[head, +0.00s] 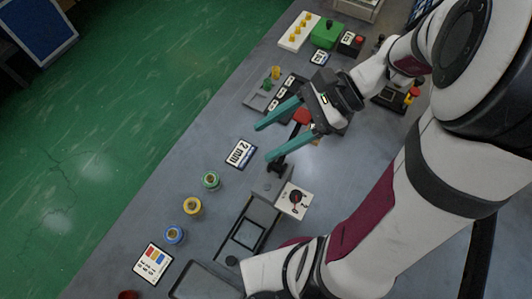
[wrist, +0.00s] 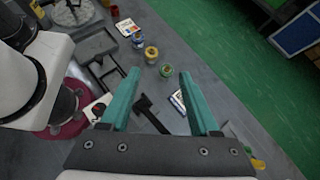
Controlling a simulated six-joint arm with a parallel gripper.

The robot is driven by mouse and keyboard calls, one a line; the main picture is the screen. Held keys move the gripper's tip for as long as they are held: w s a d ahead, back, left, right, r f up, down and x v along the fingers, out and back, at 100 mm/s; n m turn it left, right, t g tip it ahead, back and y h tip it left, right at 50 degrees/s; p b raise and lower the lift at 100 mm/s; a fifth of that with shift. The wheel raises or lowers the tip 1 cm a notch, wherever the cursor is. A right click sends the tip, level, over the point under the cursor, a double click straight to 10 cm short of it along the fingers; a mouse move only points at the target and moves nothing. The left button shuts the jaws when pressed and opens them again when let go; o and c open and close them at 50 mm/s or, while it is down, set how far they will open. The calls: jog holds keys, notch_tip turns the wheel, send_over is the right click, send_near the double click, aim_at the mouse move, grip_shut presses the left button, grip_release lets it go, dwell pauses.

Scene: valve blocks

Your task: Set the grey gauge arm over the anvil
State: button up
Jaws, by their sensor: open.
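My gripper (head: 266,142) is open and empty above the bench, its two teal fingers spread wide and pointing left. In the wrist view (wrist: 160,73) a dark grey arm with a wider end, which looks like the gauge arm (wrist: 151,113), lies below and between the fingers, apart from them. In the head view a dark piece of it (head: 277,164) shows by the lower fingertip, at a grey block (head: 267,186). The rest is hidden by the finger. I cannot tell which part is the anvil.
A white plate with a dark knob (head: 294,200) stands beside the block. A grey framed tray (head: 247,234) is below it. A "2 mm" card (head: 240,153) lies near the fingers.

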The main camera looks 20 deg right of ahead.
jog(key=s+n+h, duration=0.1)
jog(key=s+a+n+g+h, duration=0.1)
jog(key=s+a+n, duration=0.1)
jog(key=s, duration=0.1)
jog(key=shift+a+n+g+h, duration=0.25)
jog(key=shift+n+g+h, duration=0.05)
jog(key=shift+h, duration=0.1)
jog(key=shift+c, duration=0.2)
